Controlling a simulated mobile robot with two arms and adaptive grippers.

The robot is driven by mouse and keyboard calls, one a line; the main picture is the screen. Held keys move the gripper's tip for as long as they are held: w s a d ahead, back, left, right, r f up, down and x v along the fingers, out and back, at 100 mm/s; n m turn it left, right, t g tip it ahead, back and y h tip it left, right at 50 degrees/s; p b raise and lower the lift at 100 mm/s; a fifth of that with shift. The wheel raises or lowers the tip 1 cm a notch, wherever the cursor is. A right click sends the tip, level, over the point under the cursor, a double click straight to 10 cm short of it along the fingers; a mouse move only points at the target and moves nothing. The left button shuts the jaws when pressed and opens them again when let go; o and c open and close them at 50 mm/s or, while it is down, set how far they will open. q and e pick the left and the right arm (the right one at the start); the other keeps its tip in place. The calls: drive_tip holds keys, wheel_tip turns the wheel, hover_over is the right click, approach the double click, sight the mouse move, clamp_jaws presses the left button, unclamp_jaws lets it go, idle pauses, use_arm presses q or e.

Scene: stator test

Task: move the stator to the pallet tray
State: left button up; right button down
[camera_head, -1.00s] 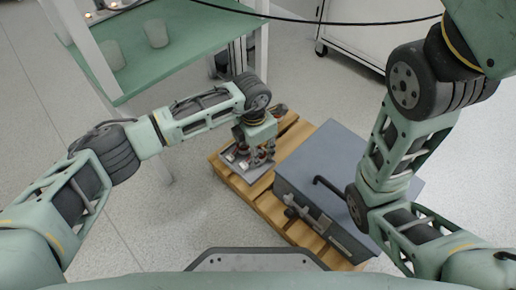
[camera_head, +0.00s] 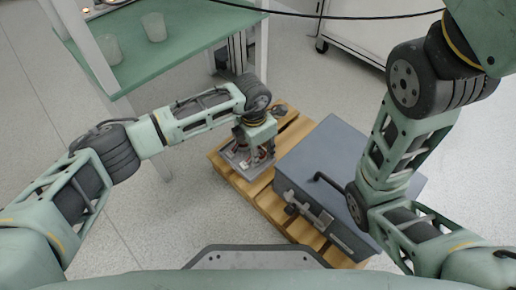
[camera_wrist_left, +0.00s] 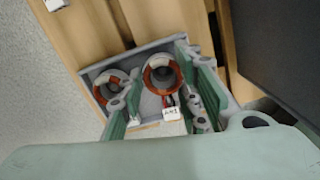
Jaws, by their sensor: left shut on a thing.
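The pallet tray (camera_head: 232,158) is a shallow grey tray on the wooden pallet, left of the grey case. My left gripper (camera_head: 256,158) points down over the tray. In the left wrist view its green fingers (camera_wrist_left: 152,98) are shut on a stator (camera_wrist_left: 164,64), a ring with copper windings and a white label. The held stator is at the tray; whether it touches the tray floor I cannot tell. A second copper-wound stator (camera_wrist_left: 104,82) sits in the tray, left of the held one. My right gripper is out of view.
The grey case (camera_head: 325,155) with a black handle fills the right of the wooden pallet (camera_head: 268,208), close beside the tray. A green-topped table (camera_head: 185,35) with two cups stands at upper left. Bare floor lies left of the pallet.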

use_arm(q)
drive_tip(key=shift+f, duration=0.35)
drive_tip(key=o, duration=1.3)
drive_tip(key=shift+o, duration=0.2)
wheel_tip(320, 180, up, 12)
drive_tip(key=shift+s+a, duration=0.25)
drive_tip(key=shift+a, duration=0.1)
